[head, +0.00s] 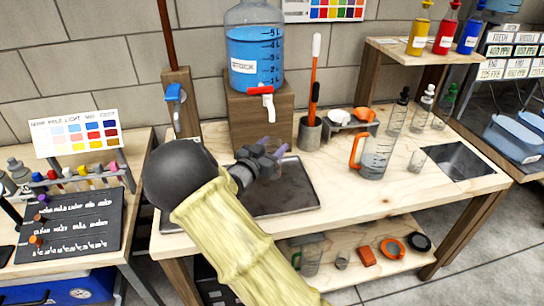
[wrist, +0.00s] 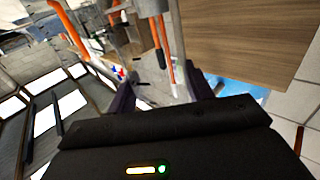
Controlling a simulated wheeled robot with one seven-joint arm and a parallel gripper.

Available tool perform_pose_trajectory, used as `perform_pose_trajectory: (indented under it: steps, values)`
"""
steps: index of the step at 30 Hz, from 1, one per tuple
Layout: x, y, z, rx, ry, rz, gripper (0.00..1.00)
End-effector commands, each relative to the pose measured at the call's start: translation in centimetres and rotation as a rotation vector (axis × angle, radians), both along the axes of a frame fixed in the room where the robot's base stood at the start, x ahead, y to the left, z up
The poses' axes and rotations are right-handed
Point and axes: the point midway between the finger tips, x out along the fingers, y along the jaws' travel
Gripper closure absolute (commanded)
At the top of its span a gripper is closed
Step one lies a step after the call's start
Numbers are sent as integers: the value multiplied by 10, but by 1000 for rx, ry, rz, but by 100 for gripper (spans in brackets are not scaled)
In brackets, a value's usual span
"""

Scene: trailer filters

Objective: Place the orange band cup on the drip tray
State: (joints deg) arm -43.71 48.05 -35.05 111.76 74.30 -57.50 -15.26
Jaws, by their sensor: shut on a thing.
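My gripper (head: 270,160) reaches over the drip tray (head: 298,198), a dark flat tray on the bench in front of the stock tank. It is shut on a small clear cup (head: 268,171) with a faint pinkish tint, which I take to be the orange band cup; its band is not clear. I cannot tell whether the cup touches the tray. My arm hides the tray's left part. In the wrist view the two dark fingers (wrist: 160,98) stand apart with hardly visible clear material between them.
The blue stock tank (head: 255,50) with its white tap (head: 266,98) stands behind my gripper. A pot (head: 309,133) with an orange-handled tool is right of it. A clear jug (head: 375,158) with an orange handle and a small clear cup (head: 417,161) stand further right.

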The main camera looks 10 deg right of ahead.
Motion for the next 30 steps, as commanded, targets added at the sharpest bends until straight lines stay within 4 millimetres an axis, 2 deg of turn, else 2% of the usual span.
perform_pose_trajectory:
  steps: [7, 14, 28, 29, 30]
  values:
    - [0, 0, -3, -1, 1, 0, 82]
    - [0, 0, -35, -3, 3, 1, 82]
    - [3, 1, -42, 1, -1, 1, 82]
    - [3, 1, -42, 1, -1, 1, 47]
    - [3, 1, -42, 1, -1, 1, 39]
